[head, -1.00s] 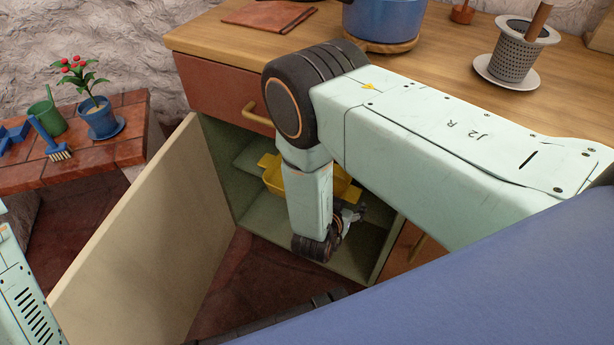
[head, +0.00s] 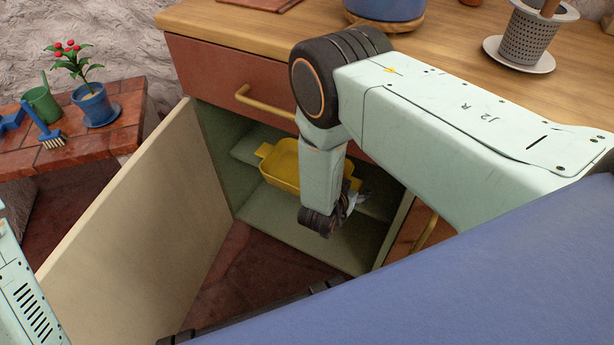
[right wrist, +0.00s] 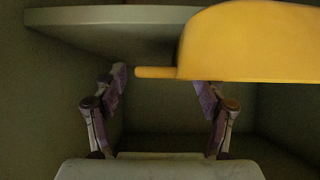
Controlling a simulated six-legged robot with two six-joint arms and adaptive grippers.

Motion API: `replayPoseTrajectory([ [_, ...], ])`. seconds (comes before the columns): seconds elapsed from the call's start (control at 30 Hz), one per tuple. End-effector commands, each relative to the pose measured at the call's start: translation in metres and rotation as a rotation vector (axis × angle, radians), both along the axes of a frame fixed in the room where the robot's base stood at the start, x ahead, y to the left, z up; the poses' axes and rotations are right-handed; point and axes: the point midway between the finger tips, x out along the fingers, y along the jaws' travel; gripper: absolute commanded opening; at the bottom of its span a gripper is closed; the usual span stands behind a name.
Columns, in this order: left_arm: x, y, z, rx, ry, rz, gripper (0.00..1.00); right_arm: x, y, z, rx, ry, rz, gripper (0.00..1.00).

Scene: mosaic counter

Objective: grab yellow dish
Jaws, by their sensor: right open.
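The yellow dish (head: 282,165) is inside the open cabinet, on a greenish shelf (head: 245,148). It has a tab handle at each end, and my right arm hides part of it. In the right wrist view the yellow dish (right wrist: 255,45) fills the upper right, with one handle (right wrist: 155,72) pointing left across the space between the fingers. My right gripper (right wrist: 163,88) is open and empty, close to that handle; contact cannot be told. In the head view my right gripper (head: 352,202) is in the cabinet opening beside the dish. My left gripper is not in view.
The cabinet door (head: 130,225) stands open at left. A drawer with a brass handle (head: 262,108) is above the opening. The wooden counter (head: 240,35) holds a blue pot (head: 385,8) and a grey perforated cup (head: 525,40). A potted plant (head: 97,105) stands on a tiled ledge at left.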

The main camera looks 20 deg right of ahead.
Motion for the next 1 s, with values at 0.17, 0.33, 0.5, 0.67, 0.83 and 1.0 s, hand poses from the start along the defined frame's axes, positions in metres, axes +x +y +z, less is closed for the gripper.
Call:
replayPoseTrajectory([
  [0.17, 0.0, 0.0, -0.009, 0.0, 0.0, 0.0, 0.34, 0.0082, -0.0116, -0.0104, 0.0, 0.001, -0.001, 0.7],
  [0.33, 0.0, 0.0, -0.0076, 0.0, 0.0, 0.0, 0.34, 0.0087, -0.0124, -0.0089, 0.0, 0.001, 0.001, 0.7],
  [0.5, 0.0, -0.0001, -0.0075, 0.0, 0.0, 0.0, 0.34, 0.0086, -0.0123, -0.0088, 0.0, 0.001, 0.001, 0.56],
  [0.67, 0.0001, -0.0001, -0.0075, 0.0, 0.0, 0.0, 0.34, 0.0085, -0.0121, -0.0089, 0.0, 0.001, 0.001, 0.42],
  [0.83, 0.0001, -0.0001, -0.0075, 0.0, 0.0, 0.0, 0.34, 0.0084, -0.012, -0.0089, 0.0, 0.001, 0.001, 0.28],
  [1.0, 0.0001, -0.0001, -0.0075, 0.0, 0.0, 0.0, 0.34, 0.0084, -0.0121, -0.0088, -0.001, 0.001, 0.001, 0.14],
])
